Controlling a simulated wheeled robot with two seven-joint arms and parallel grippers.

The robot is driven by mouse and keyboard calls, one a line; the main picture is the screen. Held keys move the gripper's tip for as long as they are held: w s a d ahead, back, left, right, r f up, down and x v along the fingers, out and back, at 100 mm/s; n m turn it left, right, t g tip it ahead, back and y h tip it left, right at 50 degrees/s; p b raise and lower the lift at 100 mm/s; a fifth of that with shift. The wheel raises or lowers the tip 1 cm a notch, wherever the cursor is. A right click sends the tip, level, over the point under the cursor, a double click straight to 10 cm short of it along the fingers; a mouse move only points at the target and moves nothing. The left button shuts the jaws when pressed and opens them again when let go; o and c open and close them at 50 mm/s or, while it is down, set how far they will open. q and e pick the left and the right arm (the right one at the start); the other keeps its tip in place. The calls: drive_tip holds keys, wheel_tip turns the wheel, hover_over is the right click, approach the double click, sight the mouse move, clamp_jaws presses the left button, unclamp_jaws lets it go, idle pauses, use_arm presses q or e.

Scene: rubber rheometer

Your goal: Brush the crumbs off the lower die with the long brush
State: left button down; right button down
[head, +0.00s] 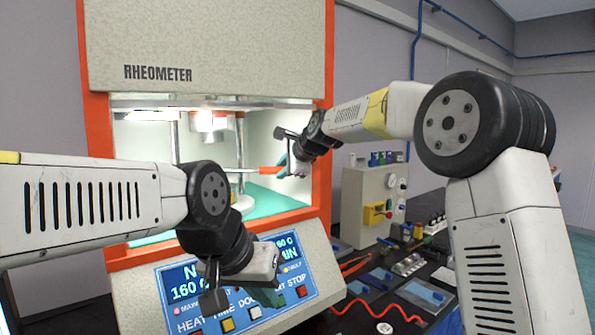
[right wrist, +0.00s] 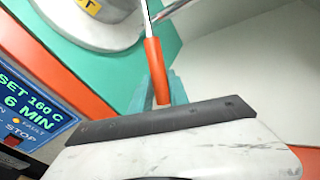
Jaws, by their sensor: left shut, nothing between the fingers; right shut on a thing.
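The long brush has an orange handle (head: 266,170), which also shows in the right wrist view (right wrist: 156,72). My right gripper (head: 284,167) is shut on this handle at the open front of the rheometer chamber. The brush reaches leftward into the chamber; its bristle end is hidden in the head view and out of frame in the wrist view. The lower die (right wrist: 105,20), a round grey metal disc with a yellow label, is partly in the right wrist view. I can make out no crumbs on it. My left gripper (head: 266,297) is shut and empty in front of the control panel.
The rheometer's orange frame (head: 322,190) borders the chamber, with the upper die (head: 208,122) above and metal posts inside. The control panel (head: 318,262) slopes below. A beige valve box (head: 362,205) and a dark bench with tools and a red coiled cord (head: 385,307) lie right.

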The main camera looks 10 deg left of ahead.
drive_tip(key=shift+w+d, duration=0.25)
drive_tip(key=shift+w, duration=0.3)
drive_tip(key=shift+s+d, duration=1)
drive_tip(key=shift+d, duration=0.1)
idle(1.9)
drive_tip(key=shift+r, duration=0.2)
